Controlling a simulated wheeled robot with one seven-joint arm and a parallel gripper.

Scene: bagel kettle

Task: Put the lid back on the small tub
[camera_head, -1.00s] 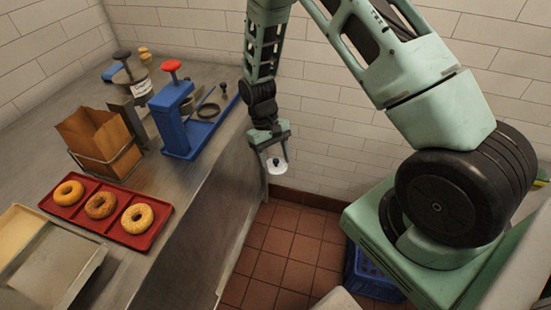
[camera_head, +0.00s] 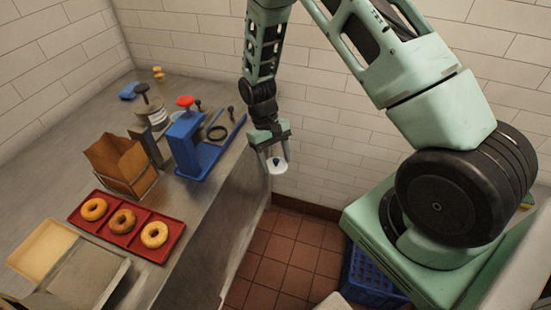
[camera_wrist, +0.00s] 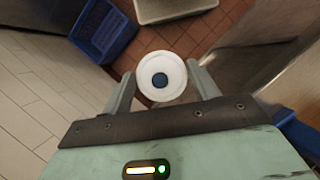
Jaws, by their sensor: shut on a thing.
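My gripper (camera_head: 274,158) is shut on a white round lid (camera_head: 277,167) with a dark blue knob, in the air to the right of the counter. In the wrist view the lid (camera_wrist: 162,76) sits between the two fingers (camera_wrist: 160,92), its knob facing the camera. Floor tiles show behind it. A white tub rim (camera_head: 180,117) shows partly behind the blue press on the counter; I cannot tell for sure that it is the small tub.
A blue crate (camera_head: 366,275) is on the floor.

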